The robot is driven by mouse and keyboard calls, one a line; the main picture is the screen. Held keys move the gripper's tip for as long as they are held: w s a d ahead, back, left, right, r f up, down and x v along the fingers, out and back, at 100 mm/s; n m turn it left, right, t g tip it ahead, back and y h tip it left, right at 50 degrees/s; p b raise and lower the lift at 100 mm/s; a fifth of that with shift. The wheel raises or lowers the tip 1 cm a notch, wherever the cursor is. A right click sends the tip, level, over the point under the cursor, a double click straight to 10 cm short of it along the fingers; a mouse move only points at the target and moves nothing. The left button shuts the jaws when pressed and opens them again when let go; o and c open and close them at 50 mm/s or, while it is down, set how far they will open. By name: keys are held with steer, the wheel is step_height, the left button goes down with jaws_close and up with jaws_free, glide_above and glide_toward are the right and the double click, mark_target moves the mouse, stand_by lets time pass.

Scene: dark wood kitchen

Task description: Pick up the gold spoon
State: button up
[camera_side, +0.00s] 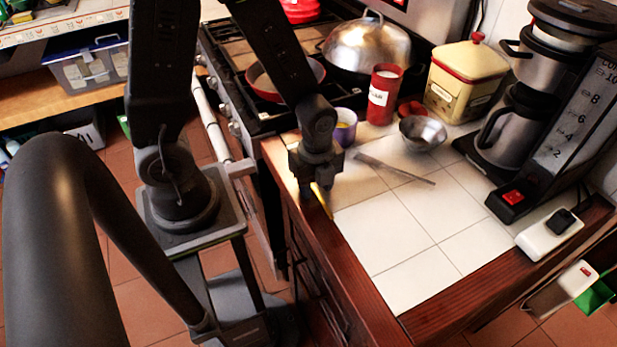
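My gripper (316,190) points down over the left edge of the tiled counter, near the wooden trim. Its two short dark fingers show a small gap between them. A thin gold-coloured strip (325,206) shows just below the fingertips, along the counter's edge. It may be part of the gold spoon, but most of it is hidden and I cannot tell its shape. I cannot tell whether the fingers touch it. A thin grey metal utensil (395,169) lies flat on the tiles to the right of my gripper.
A purple cup (345,128), red canister (382,95), metal bowl (422,132) and cream tin (466,82) stand behind. A stove with a red pan (272,92) is at the back left, a coffee machine (540,120) at right. The front tiles (420,270) are clear.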

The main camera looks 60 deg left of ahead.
mark_target(316, 190)
steer(key=shift+c, duration=0.2)
jaws_close()
stand_by(0.3)
steer(key=shift+r, duration=0.45)
step_height(316, 190, up, 4)
steer(key=shift+f, duration=0.25)
steer(key=s+a+r, duration=0.4)
steer(key=a+r, duration=0.2)
steer(key=a, duration=0.5)
steer(key=shift+r, duration=0.4)
